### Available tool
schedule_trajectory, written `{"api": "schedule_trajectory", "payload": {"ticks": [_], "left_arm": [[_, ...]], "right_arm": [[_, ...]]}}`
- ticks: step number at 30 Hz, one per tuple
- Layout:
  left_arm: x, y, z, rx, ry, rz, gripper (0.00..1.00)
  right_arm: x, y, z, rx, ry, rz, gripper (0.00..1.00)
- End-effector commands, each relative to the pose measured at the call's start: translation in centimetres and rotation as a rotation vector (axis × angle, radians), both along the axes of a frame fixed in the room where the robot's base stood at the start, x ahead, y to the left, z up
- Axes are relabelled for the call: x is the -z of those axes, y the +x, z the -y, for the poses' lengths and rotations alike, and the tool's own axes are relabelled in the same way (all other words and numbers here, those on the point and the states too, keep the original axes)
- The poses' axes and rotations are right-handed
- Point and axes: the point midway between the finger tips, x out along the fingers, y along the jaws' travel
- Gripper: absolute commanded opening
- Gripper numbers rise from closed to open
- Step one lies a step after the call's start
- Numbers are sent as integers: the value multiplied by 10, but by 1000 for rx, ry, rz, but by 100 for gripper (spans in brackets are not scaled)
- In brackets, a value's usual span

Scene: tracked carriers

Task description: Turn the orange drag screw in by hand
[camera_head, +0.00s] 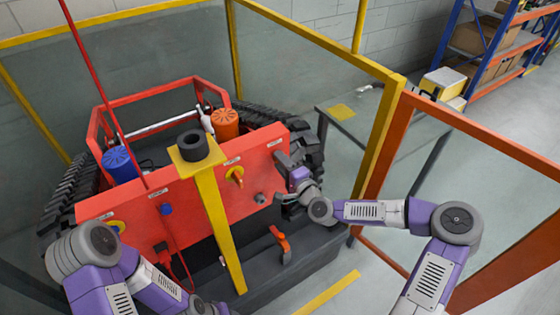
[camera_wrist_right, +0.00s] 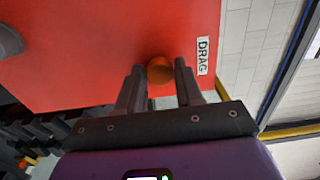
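The orange drag screw (camera_wrist_right: 159,71) shows in the right wrist view as a small round knob on the red panel (camera_wrist_right: 100,50), left of a white DRAG label (camera_wrist_right: 202,56). My right gripper (camera_wrist_right: 160,72) has one dark finger on each side of it. The gaps are very narrow, and I cannot tell whether the fingers touch it. In the head view my right gripper (camera_head: 284,162) is at the right end of the red panel (camera_head: 264,150) and hides the screw. My left arm enters at lower left; its fingers are not in view.
A yellow post (camera_head: 220,228) stands before the panel. An orange lever (camera_head: 281,244) is below. Yellow and orange frames (camera_head: 384,130) fence the right side. A small table (camera_head: 345,118) stands behind.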

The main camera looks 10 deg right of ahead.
Motion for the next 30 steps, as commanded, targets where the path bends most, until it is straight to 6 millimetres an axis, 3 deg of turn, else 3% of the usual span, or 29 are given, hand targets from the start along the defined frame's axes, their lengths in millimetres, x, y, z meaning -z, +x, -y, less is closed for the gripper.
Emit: {"api": "schedule_trajectory", "payload": {"ticks": [1, 5, 8, 19, 20, 24, 25, 30], "left_arm": [[0, 0, 0, 0, 0, 0, 43], [0, 0, 0, 0, 0, 0, 43], [0, 0, 0, 0, 0, 0, 43], [-4, 0, 0, 0, 0, 0, 43], [-4, 0, 0, 0, 0, 0, 43], [-4, 0, 0, 0, 0, 0, 43], [-4, 0, 0, 0, 0, 0, 43], [-4, 0, 0, 0, 0, 0, 43]], "right_arm": [[0, 0, 0, 0, 1, 0, 28], [0, 0, 0, 0, 1, 0, 9], [0, 0, 0, 0, 31, -11, 9], [0, 0, 0, -1, 724, -260, 9], [0, 0, 0, -2, 721, -261, 34], [0, 0, 0, -2, 710, -258, 55], [0, 0, 0, -2, 710, -258, 60], [0, 0, 0, -1, 707, -257, 61]]}}
